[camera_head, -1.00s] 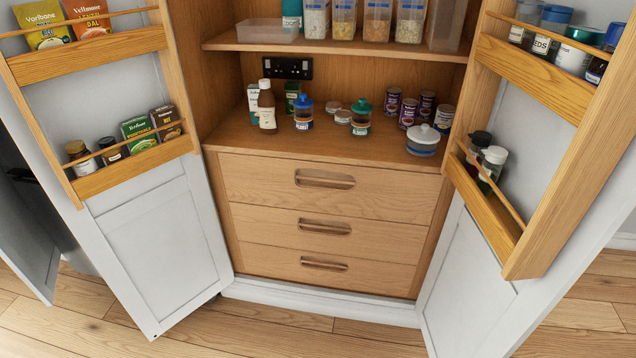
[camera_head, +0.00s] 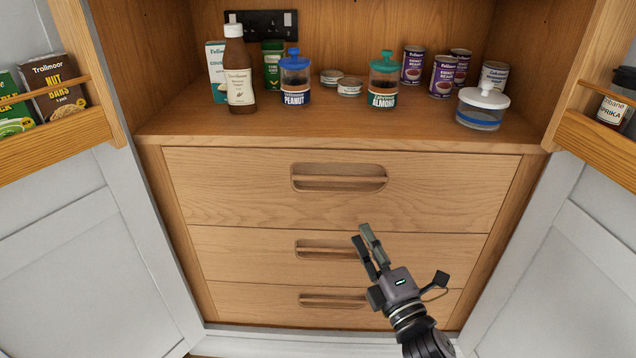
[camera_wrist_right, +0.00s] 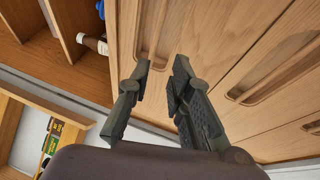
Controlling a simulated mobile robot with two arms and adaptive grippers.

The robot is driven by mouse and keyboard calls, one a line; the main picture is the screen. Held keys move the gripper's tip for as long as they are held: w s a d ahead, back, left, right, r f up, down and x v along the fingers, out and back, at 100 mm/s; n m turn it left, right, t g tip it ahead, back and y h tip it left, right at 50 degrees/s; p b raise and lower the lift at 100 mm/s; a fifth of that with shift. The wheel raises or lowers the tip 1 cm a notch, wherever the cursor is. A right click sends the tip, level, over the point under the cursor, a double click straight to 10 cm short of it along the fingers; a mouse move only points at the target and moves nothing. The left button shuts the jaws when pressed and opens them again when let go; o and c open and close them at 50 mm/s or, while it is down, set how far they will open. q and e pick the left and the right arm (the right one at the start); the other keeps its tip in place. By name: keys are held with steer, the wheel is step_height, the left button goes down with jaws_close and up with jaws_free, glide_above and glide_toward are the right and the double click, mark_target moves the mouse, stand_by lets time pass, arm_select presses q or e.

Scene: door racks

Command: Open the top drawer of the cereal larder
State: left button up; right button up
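The top drawer (camera_head: 430,190) of the cereal larder is shut, a wide oak front with a recessed slot handle (camera_head: 338,178). In the right wrist view the nearest slot, apparently the top drawer's handle (camera_wrist_right: 156,35), lies just beyond the fingertips. My right gripper (camera_head: 364,234) is below and slightly right of that slot in the head view, in front of the drawer fronts, apart from the handle. Its two fingers (camera_wrist_right: 161,70) are open with an empty gap between them. My left gripper is not in view.
The middle drawer (camera_head: 440,250) and bottom drawer (camera_head: 250,298) are shut below. The shelf (camera_head: 330,125) above holds a brown bottle (camera_head: 239,75), jars and tins. White doors with racks stand open at left (camera_head: 75,215) and right (camera_head: 570,250).

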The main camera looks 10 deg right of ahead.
mark_target(335, 176)
steer(key=x, duration=1.7)
steer(key=shift+s+r, duration=0.1)
steer(key=shift+r, duration=0.25)
jaws_close()
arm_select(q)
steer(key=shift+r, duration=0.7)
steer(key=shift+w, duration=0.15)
